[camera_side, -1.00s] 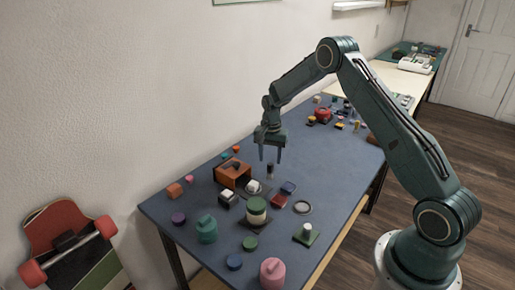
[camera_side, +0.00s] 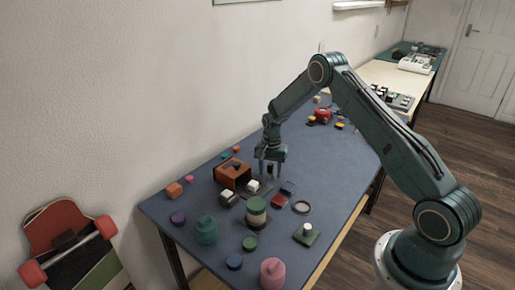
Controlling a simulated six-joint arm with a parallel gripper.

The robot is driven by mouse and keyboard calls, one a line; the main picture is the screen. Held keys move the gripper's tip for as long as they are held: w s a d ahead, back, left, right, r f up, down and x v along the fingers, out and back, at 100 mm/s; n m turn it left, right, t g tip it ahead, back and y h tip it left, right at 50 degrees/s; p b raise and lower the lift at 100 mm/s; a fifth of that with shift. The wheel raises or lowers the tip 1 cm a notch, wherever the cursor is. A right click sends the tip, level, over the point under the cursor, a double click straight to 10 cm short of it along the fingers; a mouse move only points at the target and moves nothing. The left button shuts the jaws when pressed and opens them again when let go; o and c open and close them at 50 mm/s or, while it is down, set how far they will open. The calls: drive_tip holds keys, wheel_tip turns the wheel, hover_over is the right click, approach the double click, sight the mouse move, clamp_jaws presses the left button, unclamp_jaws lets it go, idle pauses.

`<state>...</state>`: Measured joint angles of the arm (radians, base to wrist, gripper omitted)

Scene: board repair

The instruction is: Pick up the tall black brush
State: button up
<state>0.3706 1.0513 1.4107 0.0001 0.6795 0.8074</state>
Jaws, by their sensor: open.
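The tall black brush (camera_side: 270,171) appears as a small dark upright thing on the blue-grey table mat, right of the brown box. My gripper (camera_side: 269,170) is lowered over it, pointing down, with its fingers open on either side of it. I cannot tell whether the fingers touch it. The gripper's body hides its upper end.
A brown box (camera_side: 228,179) stands close on the left. A pink jar (camera_side: 272,273) stands at the near edge.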

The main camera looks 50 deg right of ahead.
sight(270, 164)
drive_tip(key=shift+c, duration=0.2)
idle(0.3)
clamp_jaws()
wheel_tip(270, 164, up, 20)
idle(0.9)
idle(0.4)
